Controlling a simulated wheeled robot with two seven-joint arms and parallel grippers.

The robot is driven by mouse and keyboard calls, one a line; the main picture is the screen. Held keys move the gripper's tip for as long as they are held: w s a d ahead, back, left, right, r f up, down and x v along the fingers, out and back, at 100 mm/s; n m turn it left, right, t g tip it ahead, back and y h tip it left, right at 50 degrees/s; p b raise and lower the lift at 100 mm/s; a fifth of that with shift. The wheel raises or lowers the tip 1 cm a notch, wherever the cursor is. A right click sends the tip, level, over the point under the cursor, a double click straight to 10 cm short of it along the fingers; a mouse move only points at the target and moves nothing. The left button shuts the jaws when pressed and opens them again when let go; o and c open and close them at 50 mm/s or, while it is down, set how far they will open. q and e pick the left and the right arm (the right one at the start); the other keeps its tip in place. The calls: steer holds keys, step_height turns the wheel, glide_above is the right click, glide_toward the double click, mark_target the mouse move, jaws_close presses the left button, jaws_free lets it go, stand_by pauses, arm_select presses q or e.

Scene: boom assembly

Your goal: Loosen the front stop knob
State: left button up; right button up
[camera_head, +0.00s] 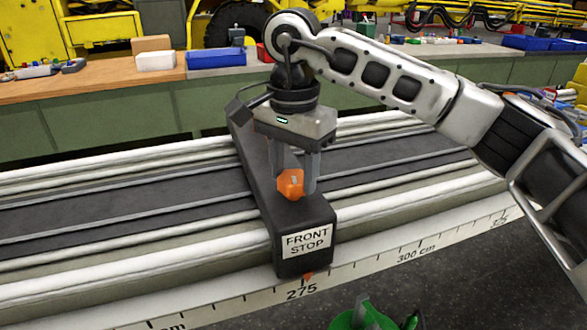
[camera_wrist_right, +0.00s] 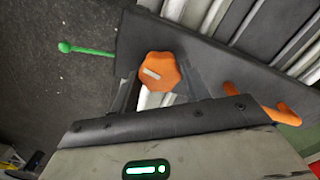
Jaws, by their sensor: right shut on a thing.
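The front stop (camera_head: 305,215) is a long dark block lying across the rail bed, with a white "FRONT STOP" label on its near end. Its orange knob (camera_head: 290,184) sits on top, and it also shows in the right wrist view (camera_wrist_right: 159,72) as a lobed knob with a pale bar mark. My right gripper (camera_head: 294,181) points down over the block, shut on the knob with one finger on each side. Its fingers also show in the right wrist view (camera_wrist_right: 160,80). My left gripper is not in view.
A ruler scale (camera_head: 420,249) runs along the near edge of the rail bed (camera_head: 90,275); the block's small orange pointer (camera_head: 307,276) is near 275. The wrist view shows an orange handle (camera_wrist_right: 262,104) and a green-tipped rod (camera_wrist_right: 88,50). Workbenches stand behind.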

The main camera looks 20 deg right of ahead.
mark_target(293, 176)
steer(key=shift+r+n, duration=0.15)
steer(key=shift+n, duration=0.35)
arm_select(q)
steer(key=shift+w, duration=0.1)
arm_select(e)
steer(key=o, duration=1)
arm_select(q)
steer(key=p, duration=0.2)
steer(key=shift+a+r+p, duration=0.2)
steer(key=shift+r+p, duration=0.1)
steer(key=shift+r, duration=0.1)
arm_select(e)
step_height(293, 176, up, 16)
